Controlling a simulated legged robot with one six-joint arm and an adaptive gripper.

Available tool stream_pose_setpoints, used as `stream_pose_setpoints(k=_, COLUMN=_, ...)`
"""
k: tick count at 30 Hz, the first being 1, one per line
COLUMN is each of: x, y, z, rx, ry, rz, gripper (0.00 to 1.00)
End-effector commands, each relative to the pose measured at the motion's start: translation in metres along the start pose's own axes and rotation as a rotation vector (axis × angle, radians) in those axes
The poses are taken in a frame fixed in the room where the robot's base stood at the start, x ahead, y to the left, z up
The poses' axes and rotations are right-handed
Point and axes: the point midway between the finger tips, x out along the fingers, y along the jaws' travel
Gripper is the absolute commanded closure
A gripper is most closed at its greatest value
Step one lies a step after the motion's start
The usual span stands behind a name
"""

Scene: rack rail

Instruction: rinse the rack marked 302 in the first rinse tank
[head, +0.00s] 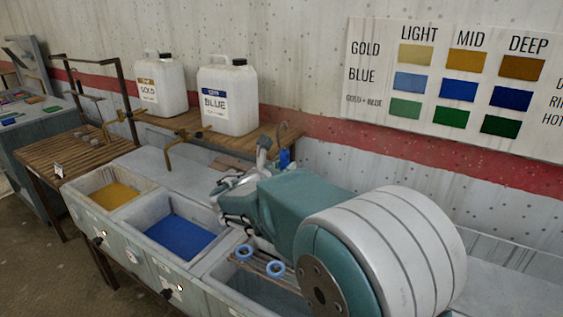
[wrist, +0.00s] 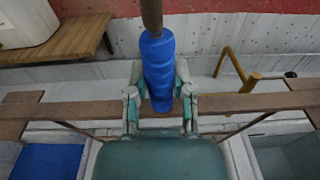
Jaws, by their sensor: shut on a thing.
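My gripper (wrist: 160,98) is shut on a blue ribbed handle (wrist: 158,70), with one finger on each side. The handle also shows beyond my arm in the head view (head: 284,157). Slatted wooden bars with two blue rings (head: 243,252) show below my arm, over the basin right of the blue one. They look like part of a rack, but my arm hides most of it and its link to the handle. No 302 mark is readable. That basin (head: 224,268) is partly hidden, and I cannot tell whether the bars touch liquid.
A gold-filled basin (head: 115,195) and a blue-filled basin (head: 178,234) lie to the left. Brass taps (head: 186,143) stand behind them. White GOLD (head: 158,85) and BLUE (head: 228,97) jugs stand on a wooden shelf. A slatted wooden table (head: 80,158) is farther left.

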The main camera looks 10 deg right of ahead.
Motion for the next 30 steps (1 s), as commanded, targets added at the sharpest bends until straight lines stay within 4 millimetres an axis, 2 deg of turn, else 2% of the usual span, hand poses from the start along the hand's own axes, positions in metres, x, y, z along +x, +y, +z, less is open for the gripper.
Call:
stream_pose_setpoints(k=1, x=0.001, y=0.0, z=-0.005, rx=0.0, ry=-0.002, rz=0.0, gripper=1.0)
stream_pose_setpoints(k=2, x=0.001, y=-0.001, z=-0.002, rx=0.004, ry=-0.004, rz=0.0, gripper=0.83)
stream_pose_setpoints(k=3, x=0.001, y=-0.001, z=-0.001, rx=0.005, ry=-0.004, rz=0.0, gripper=1.0)
stream_pose_setpoints(k=24, x=-0.01, y=-0.002, z=-0.003, rx=0.003, ry=-0.003, rz=0.0, gripper=1.0)
stream_pose_setpoints(k=30, x=-0.007, y=-0.002, z=-0.021, rx=-0.001, ry=-0.002, rz=-0.001, gripper=1.0)
